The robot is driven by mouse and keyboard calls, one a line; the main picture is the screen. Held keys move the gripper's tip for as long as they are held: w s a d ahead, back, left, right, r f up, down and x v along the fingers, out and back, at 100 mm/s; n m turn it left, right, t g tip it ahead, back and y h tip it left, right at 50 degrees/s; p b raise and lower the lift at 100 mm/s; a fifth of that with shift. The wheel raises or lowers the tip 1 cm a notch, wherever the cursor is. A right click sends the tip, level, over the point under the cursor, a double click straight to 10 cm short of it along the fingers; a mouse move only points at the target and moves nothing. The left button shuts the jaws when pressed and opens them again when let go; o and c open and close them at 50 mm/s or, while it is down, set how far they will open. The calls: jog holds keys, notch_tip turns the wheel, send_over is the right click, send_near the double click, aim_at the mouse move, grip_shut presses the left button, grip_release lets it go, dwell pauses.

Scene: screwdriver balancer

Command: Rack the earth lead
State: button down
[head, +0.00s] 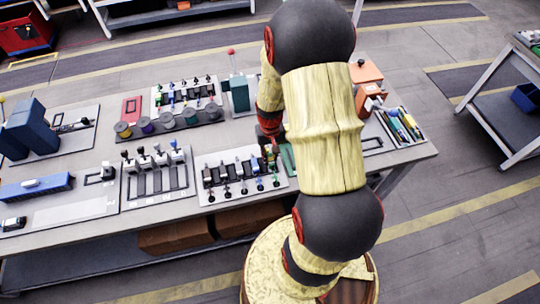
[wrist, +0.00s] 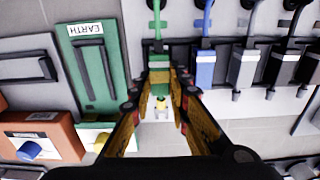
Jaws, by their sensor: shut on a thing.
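The earth lead (wrist: 158,62) has a green plug body and a green stem, with a yellow-green part and a pale tip between my fingers. My gripper (wrist: 161,82) is shut on it. The lead lines up with the blue lead (wrist: 205,65) and the grey and black leads in the dark rack (wrist: 228,48). I cannot tell whether it is seated or just held there. A green plate labelled EARTH (wrist: 95,75) lies left of the gripper in the wrist view. In the head view, my arm partly hides the gripper (head: 270,148) at the right end of the lead rack (head: 240,168).
An orange box with a blue knob (wrist: 42,138) is at lower left in the wrist view. In the head view, an orange device (head: 366,80) and a tool tray (head: 401,127) stand right of my arm.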

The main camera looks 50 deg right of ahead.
jog(key=shift+f+b, duration=0.3)
jog(key=shift+f, duration=0.35)
dwell(0.4)
jog(key=c, duration=1.7)
grip_release()
jog(key=shift+o, duration=0.4)
notch_tip(320, 180, up, 12)
jog(key=s+a+r+n+t, duration=0.2)
jog(key=s+a+r+n, duration=0.1)
jog(key=a+r, duration=0.8)
jog(key=s+a+r+n+t, duration=0.3)
jog(key=s+a+r, duration=0.1)
jog(key=a+r, duration=0.7)
jog(key=shift+s+r+t, duration=0.25)
jog(key=shift+r+t, duration=0.05)
